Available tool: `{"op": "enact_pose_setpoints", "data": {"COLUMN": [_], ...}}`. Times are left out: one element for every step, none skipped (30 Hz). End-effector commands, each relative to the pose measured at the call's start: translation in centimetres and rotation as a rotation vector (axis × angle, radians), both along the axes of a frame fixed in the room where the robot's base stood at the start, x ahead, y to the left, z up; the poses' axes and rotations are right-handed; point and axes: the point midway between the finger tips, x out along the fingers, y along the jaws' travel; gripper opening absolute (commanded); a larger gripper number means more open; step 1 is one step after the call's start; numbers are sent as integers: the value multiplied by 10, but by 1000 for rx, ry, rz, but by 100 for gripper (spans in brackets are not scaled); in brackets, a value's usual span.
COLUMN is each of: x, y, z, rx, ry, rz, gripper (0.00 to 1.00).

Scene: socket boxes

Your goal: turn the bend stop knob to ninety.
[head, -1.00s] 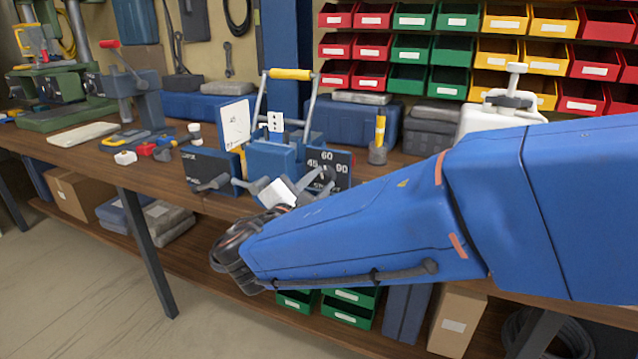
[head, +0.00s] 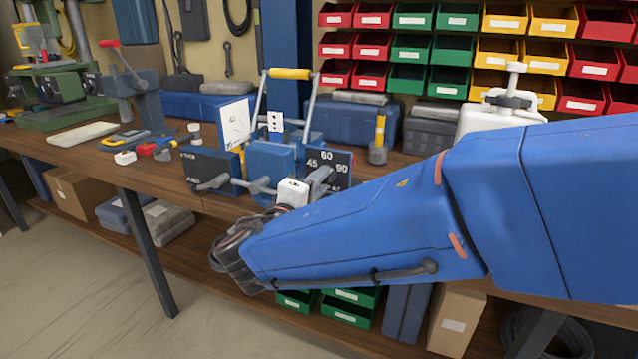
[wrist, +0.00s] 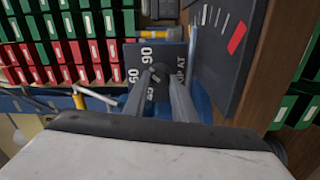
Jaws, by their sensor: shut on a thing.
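The bend stop dial is a dark plate (head: 338,158) with white 45, 60 and 90 marks, on the blue bender (head: 270,160). It also shows in the wrist view (wrist: 172,50), with the marks turned sideways. My gripper (wrist: 160,80) reaches to the plate with its two grey fingers on either side of the dark bend stop knob (wrist: 158,74). The fingers are shut on the knob. In the head view my gripper (head: 322,178) covers the knob and part of the plate. I cannot tell exactly which mark the knob points to.
A second dark panel (head: 203,163) with a grey lever stands left of the bender. A yellow-handled frame (head: 290,74) rises behind it. In the wrist view a dark gauge plate with a red mark (wrist: 236,40) lies right of the fingers. Coloured bins (head: 410,50) line the back wall.

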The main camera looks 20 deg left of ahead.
Motion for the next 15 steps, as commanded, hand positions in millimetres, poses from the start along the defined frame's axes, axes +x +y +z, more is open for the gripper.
{"op": "enact_pose_setpoints", "data": {"x": [0, 0, 0, 0, 0, 0, 0, 0, 0, 0, 0, 0, 0, 0, 0], "y": [-1, -1, -1, -1, -1, 0, 0, -1, -1, -1, -1, -1, -1, -1, -1], "z": [-2, -2, -2, -2, -2, -2, -2, -2, -2, -2, -2, -2, -2, -2, -2], "rx": [29, 49, 73, 92, 108, 128, 142, 155, 170, 181, 189, 200, 207, 213, 219], "ry": [0, -2, -4, -5, -6, -8, -9, -10, -11, -12, -12, -13, -14, -14, -15], "rz": [-1, -1, -1, -1, -1, -1, -2, -2, -2, -2, -2, -2, -2, -2, -2], "gripper": [2, 2, 2, 2, 2, 2, 2, 2, 2, 2, 2, 2, 2, 2, 2]}}
